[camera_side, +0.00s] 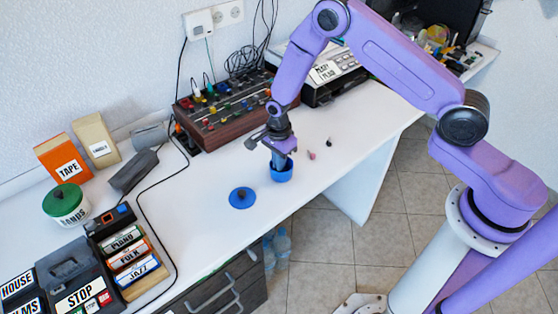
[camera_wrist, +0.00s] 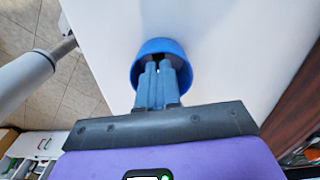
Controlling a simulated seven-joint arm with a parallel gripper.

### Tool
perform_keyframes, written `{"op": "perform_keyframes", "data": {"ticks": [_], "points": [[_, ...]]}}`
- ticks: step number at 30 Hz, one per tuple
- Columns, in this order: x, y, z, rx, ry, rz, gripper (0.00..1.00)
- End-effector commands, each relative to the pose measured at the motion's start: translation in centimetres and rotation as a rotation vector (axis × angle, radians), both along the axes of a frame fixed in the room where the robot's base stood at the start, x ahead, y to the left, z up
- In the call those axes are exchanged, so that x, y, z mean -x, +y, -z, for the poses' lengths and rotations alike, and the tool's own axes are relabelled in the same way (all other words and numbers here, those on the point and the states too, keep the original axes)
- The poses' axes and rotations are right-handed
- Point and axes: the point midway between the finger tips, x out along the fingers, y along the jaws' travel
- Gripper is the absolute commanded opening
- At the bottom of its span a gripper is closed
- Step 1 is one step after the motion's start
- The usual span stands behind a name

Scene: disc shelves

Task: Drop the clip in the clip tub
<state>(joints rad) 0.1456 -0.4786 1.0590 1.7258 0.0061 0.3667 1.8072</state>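The blue tub (camera_side: 283,176) stands open on the white table near its front edge, and I take it for the clip tub. My gripper (camera_side: 279,163) points down into its mouth. In the wrist view the two blue-grey fingers (camera_wrist: 157,68) reach inside the rim of the tub (camera_wrist: 162,45), close together with a narrow dark gap between the tips. I cannot make out a clip there; the tub's inside is mostly hidden. A blue lid (camera_side: 242,198) with a dark knob lies flat on the table, left of the tub.
A small pink item (camera_side: 311,155) and a small dark item (camera_side: 328,142) lie right of the tub. A mixer (camera_side: 225,110) stands behind. A green-lidded tub (camera_side: 66,204) and labelled disc cases (camera_side: 130,254) are at the left. The table between lid and cases is mostly clear, crossed by a cable.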

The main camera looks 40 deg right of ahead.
Motion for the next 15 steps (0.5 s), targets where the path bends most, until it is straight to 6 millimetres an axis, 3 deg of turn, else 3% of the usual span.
{"op": "perform_keyframes", "data": {"ticks": [15], "points": [[0.0, 0.0, 1.2, 0.0, 0.001, 0.0, 0.0]]}}
